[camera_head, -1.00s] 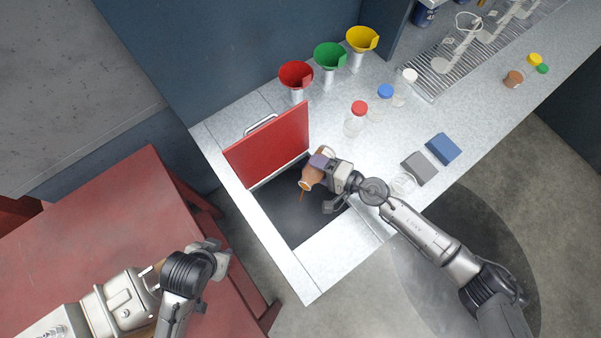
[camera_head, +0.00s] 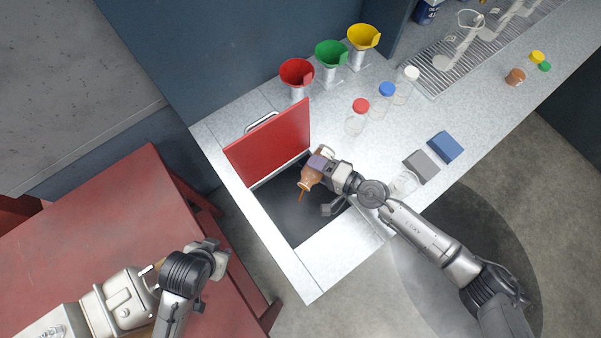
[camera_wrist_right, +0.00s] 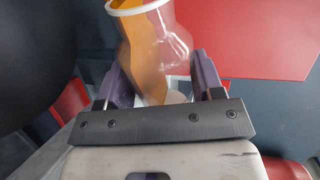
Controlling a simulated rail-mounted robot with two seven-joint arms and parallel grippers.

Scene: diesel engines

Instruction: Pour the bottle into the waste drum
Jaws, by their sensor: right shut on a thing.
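The bottle (camera_head: 307,181) is brown and tilted mouth-down over a dark square opening (camera_head: 290,222) in the counter, under a raised red lid (camera_head: 268,146). A thin brown stream shows below its mouth. My right gripper (camera_head: 318,164) is shut on the bottle. In the right wrist view the bottle (camera_wrist_right: 155,50) sits between the purple fingers (camera_wrist_right: 160,85), with amber liquid along one side and a pale rim. The inside of the drum below the opening is too dark to make out. My left gripper (camera_head: 222,255) is over the red table, its fingers not clear.
Red (camera_head: 297,73), green (camera_head: 331,54) and yellow (camera_head: 362,37) funnels stand along the back. Clear bottles with red (camera_head: 361,106), blue (camera_head: 387,90) and white (camera_head: 411,73) caps stand to the right. Grey (camera_head: 421,166) and blue (camera_head: 445,147) blocks lie nearby. A red table (camera_head: 90,230) is at left.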

